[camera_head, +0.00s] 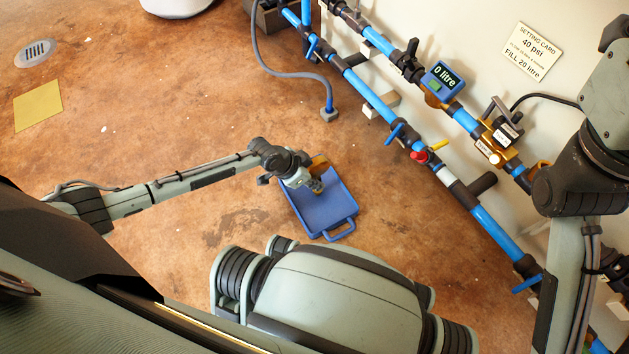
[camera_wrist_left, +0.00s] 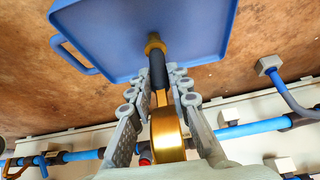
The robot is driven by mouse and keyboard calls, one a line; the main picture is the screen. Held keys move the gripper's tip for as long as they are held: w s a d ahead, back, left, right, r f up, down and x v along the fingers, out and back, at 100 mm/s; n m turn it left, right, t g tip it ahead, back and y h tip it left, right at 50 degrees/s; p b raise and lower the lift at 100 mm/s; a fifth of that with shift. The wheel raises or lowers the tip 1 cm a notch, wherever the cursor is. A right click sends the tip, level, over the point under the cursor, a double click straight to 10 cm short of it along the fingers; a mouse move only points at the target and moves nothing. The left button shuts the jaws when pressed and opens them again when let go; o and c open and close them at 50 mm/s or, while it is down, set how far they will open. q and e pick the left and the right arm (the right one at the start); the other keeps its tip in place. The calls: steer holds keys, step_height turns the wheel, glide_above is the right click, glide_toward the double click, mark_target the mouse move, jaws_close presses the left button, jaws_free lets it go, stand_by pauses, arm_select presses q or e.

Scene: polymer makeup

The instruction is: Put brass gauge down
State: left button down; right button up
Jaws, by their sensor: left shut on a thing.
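My left gripper (camera_head: 314,186) is over the blue tray (camera_head: 330,212) on the floor. Its fingers are shut on the brass gauge. In the left wrist view the gauge shows a round gold body (camera_wrist_left: 168,137), a black stem (camera_wrist_left: 158,72) and a brass end, between the fingers (camera_wrist_left: 157,88). The stem end points toward the tray's flat inside (camera_wrist_left: 120,30). I cannot tell whether the gauge touches the tray. In the head view the gripper hides part of the gauge. My right arm is at the right edge, and its gripper is not in view.
Blue pipes (camera_head: 375,102) with valves run along the wall right of the tray. A blue meter (camera_head: 441,77) reads 0 litre. A setting card (camera_head: 533,52) is on the wall. A grey hose (camera_head: 262,52) reaches the floor. A yellow mat (camera_head: 38,106) lies far left.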

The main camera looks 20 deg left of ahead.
arm_select(q)
steer(key=shift+f, duration=0.15)
steer(key=c, duration=1.4)
jaws_free()
